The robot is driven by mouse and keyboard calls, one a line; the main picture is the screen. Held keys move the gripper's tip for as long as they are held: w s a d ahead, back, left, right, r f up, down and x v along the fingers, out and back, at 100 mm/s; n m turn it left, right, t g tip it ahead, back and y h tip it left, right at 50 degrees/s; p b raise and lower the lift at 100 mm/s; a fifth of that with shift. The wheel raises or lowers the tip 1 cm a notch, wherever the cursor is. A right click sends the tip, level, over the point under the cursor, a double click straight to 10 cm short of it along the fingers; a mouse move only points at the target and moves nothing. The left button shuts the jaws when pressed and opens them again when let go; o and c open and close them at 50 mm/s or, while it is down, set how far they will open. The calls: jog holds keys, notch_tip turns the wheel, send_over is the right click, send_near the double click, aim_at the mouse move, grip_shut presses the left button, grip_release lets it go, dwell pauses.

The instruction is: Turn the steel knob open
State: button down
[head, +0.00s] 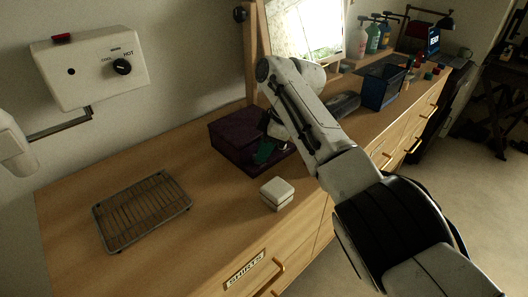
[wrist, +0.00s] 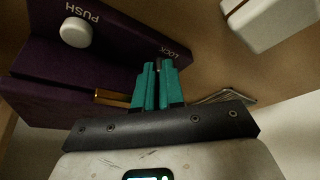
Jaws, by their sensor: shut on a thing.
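The dark purple box (head: 228,137) stands on the wooden counter. In the wrist view its face (wrist: 40,60) carries a white round button marked PUSH (wrist: 76,32) and the word LOCK. My gripper (head: 266,150) is at the box's right side in the head view. In the wrist view its teal fingers (wrist: 158,68) are close together beside the word LOCK, shut on a small part there. That part, apparently the steel knob, is almost wholly hidden between the fingertips, so its turn angle cannot be told.
A small white box (head: 277,193) stands just in front of my gripper. A wire rack (head: 143,210) lies at the left. A wall unit (head: 90,66) has a black dial. A blue bin (head: 382,90) stands behind my arm.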

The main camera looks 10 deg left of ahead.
jog(key=c, duration=1.2)
grip_release()
jog(key=shift+c, duration=0.2)
jog(key=shift+r+m+p, duration=0.3)
jog(key=shift+p, duration=0.45)
